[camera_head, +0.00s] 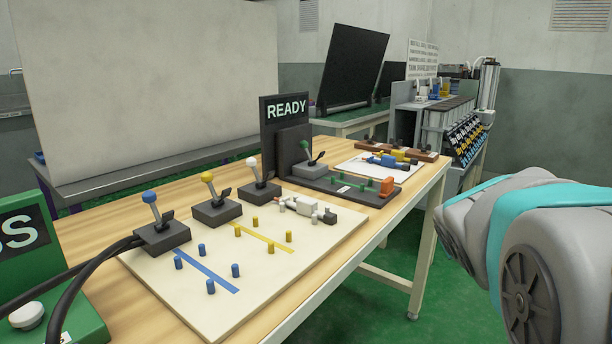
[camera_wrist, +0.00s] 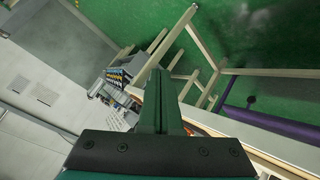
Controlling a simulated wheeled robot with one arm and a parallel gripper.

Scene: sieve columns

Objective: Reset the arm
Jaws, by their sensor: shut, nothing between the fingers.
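My arm (camera_head: 520,235), grey with a teal band, reaches in from the right edge of the head view. It is beside the wooden table (camera_head: 95,235), over the green floor. Its gripper end is outside the head view. In the wrist view my gripper (camera_wrist: 160,85) is shut, with its dark fingers together and nothing between them. That view is tilted and shows green floor, table legs and a rack behind the fingers. The gripper touches nothing that I can see.
The table holds a cream board (camera_head: 230,295) with blue, yellow and white levers and pegs. Behind it are a READY sign (camera_head: 285,112) and a dark base with a green lever. A green box (camera_head: 40,280) stands at left. Open floor (camera_head: 455,285) lies right of the table.

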